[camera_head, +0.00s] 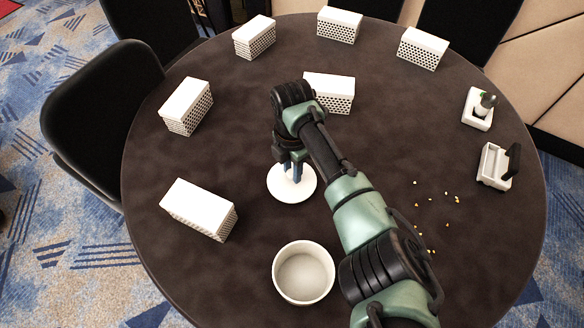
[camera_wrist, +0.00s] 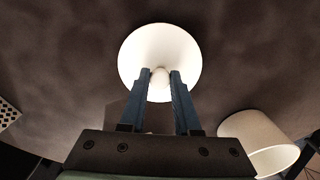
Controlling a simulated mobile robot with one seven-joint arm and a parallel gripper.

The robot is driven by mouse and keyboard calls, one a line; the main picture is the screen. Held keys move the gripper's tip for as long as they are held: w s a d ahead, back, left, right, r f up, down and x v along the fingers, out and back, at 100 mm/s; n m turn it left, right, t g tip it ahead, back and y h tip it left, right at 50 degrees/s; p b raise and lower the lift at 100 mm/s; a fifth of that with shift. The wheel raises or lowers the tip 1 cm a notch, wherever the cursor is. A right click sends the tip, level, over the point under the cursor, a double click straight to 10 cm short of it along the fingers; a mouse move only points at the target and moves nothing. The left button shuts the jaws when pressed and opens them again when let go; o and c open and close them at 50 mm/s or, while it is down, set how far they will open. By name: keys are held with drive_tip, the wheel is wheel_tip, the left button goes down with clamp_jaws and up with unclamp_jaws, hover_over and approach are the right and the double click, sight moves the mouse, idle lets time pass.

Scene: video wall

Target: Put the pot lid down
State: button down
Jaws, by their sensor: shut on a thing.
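The pot lid (camera_head: 291,186) is a round white disc with a small knob, near the middle of the dark table. My gripper (camera_head: 291,168) is above it with its blue fingers pointing down, shut on the knob. In the wrist view the lid (camera_wrist: 160,52) shows beyond the fingertips (camera_wrist: 160,77), which pinch the knob from both sides. I cannot tell whether the lid touches the table. The white pot (camera_head: 303,272) stands open and looks empty, nearer the front edge than the lid. It also shows at the lower right of the wrist view (camera_wrist: 262,140).
The round dark table (camera_head: 250,120) carries several white perforated boxes (camera_head: 200,207) around its left and far sides. At right are a white tray with a bottle (camera_head: 478,108), a white holder with a black handle (camera_head: 497,165), and scattered yellow bits (camera_head: 432,203).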

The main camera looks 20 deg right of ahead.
drive_tip(key=c, duration=1.1)
unclamp_jaws()
drive_tip(key=shift+f, duration=0.15)
drive_tip(key=o, duration=0.5)
wheel_tip(320, 180, up, 12)
drive_tip(key=shift+r+p, duration=0.2)
drive_tip(key=shift+p, duration=0.15)
